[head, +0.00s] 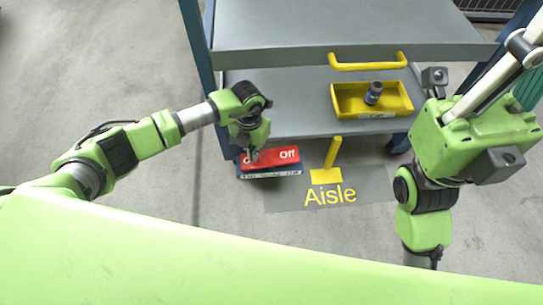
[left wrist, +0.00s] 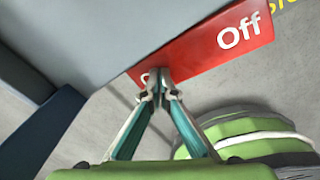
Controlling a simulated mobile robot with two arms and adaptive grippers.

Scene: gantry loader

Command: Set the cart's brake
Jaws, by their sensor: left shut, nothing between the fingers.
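The cart (head: 300,32) is a grey two-deck trolley with blue posts. Its brake is a red pedal (head: 283,156) low at the front left corner, with white lettering; "Off" is readable at its right end. The pedal also fills the top of the left wrist view (left wrist: 205,50). My left gripper (head: 251,158) is shut and empty, with its fingertips at the pedal's left part. In the left wrist view the fingertips (left wrist: 160,88) overlap the pedal's near edge and partly cover the left word. I cannot tell whether they touch it. My right gripper is not visible.
A yellow tray (head: 345,112) with a dark blue fitting (head: 373,92) sits on the lower deck, below a yellow handle (head: 367,64). Floor at left is clear.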

